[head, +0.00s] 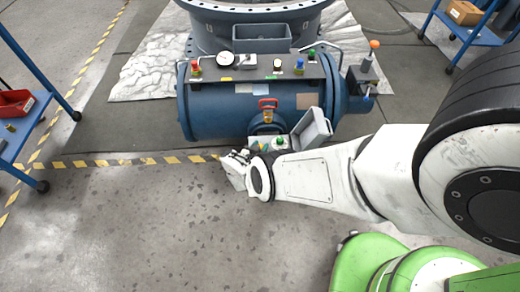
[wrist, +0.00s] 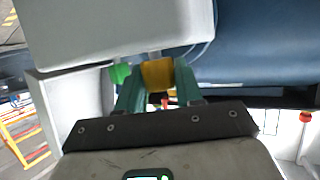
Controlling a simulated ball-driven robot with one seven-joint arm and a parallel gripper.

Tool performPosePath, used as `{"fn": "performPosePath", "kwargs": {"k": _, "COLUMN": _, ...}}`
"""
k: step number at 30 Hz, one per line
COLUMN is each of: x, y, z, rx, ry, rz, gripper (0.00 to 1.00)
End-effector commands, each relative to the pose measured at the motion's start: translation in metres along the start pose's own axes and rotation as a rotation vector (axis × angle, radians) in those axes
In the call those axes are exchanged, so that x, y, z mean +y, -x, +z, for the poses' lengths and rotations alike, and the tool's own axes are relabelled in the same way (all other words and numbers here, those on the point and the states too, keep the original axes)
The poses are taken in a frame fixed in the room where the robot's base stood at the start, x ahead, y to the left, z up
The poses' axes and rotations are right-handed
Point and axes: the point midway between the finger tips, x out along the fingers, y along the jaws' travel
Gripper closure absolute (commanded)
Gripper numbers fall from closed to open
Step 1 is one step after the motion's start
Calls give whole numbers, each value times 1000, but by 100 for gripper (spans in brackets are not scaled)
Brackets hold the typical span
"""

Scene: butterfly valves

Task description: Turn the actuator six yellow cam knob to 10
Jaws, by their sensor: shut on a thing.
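The yellow cam knob (wrist: 158,74) shows in the wrist view, between the two teal fingers of my gripper (wrist: 158,84). My gripper is shut on it, one finger on each side. A green knob (wrist: 120,73) sits just left of it. In the head view my gripper (head: 257,152) reaches the grey control box with an open lid (head: 314,128), on the front of the blue cylindrical actuator (head: 217,110). A green knob shows there too (head: 281,142). The yellow knob is not clear in the head view, and its scale and number cannot be read.
A red-handled valve (head: 268,103) is just above the box. The open lid fills much of the upper wrist view, close over my fingers. Blue carts stand at the left (head: 25,115) and upper right (head: 470,30).

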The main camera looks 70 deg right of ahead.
Motion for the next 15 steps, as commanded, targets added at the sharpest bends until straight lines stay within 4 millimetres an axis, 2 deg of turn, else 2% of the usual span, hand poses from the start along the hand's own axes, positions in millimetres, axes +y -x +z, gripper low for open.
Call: {"fn": "performPosePath", "kwargs": {"k": 15, "x": -3, "y": -4, "z": 5, "rx": 4, "ry": -193, "rz": 452, "gripper": 95}}
